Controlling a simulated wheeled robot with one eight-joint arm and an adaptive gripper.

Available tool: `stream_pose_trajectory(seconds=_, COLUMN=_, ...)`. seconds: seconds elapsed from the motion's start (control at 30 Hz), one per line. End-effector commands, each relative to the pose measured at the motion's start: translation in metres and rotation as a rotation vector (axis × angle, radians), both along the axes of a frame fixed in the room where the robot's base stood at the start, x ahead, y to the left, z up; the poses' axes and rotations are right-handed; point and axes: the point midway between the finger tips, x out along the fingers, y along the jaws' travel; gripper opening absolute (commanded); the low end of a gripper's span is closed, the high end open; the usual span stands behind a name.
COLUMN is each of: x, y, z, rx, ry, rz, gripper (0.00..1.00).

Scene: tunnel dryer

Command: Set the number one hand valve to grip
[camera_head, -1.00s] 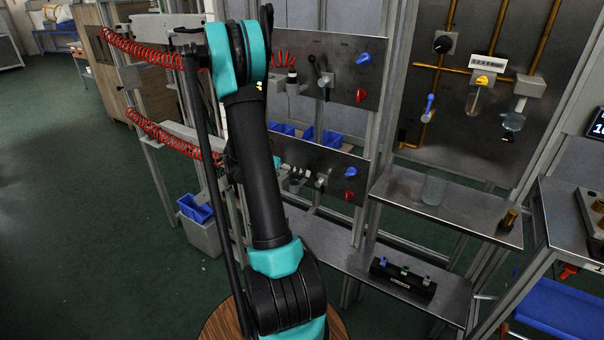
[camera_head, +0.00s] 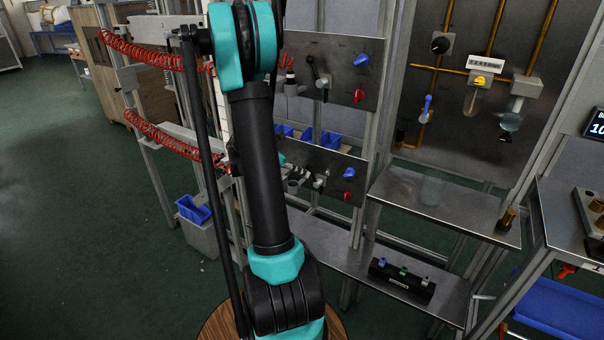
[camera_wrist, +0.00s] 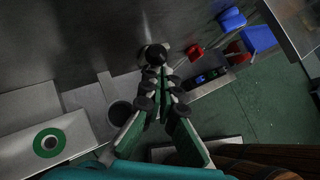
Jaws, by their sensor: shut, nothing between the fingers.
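In the head view, a hand valve with a black-knobbed lever (camera_head: 319,78) stands on the upper metal panel. Grey fittings (camera_head: 319,183) sit on the lower panel; their lever position is unclear. I cannot read any number on the valves. My gripper (camera_wrist: 155,88) is shut and empty in the wrist view, with its fingertips close to a round black knob (camera_wrist: 153,56) in front of a metal panel. I cannot tell whether they touch. My arm hides most of the gripper in the head view.
The upper panel carries a blue knob (camera_head: 361,60) and a red knob (camera_head: 359,96); the lower has a similar pair. Blue bins (camera_head: 330,140) stand behind the panels. Red coiled hoses (camera_head: 150,52) run at left. A steel shelf (camera_head: 455,205) juts out at right.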

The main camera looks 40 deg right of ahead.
Motion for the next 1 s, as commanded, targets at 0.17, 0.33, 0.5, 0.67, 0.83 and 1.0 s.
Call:
stream_pose_trajectory(seconds=0.17, x=-0.001, y=-0.001, z=0.001, rx=-0.001, ry=0.002, rz=0.0, gripper=0.0)
stream_pose_trajectory(seconds=0.33, x=-0.004, y=-0.002, z=0.003, rx=-0.001, ry=0.003, rz=0.0, gripper=0.0)
stream_pose_trajectory(seconds=0.5, x=-0.01, y=-0.004, z=0.007, rx=0.006, ry=-0.014, rz=-0.001, gripper=0.0)
stream_pose_trajectory(seconds=0.67, x=-0.02, y=-0.008, z=0.011, rx=0.057, ry=-0.138, rz=-0.004, gripper=0.0)
stream_pose_trajectory(seconds=0.83, x=-0.03, y=-0.012, z=0.014, rx=0.12, ry=-0.289, rz=-0.005, gripper=0.0)
stream_pose_trajectory(seconds=1.0, x=-0.04, y=-0.016, z=0.015, rx=0.177, ry=-0.434, rz=-0.006, gripper=0.0)
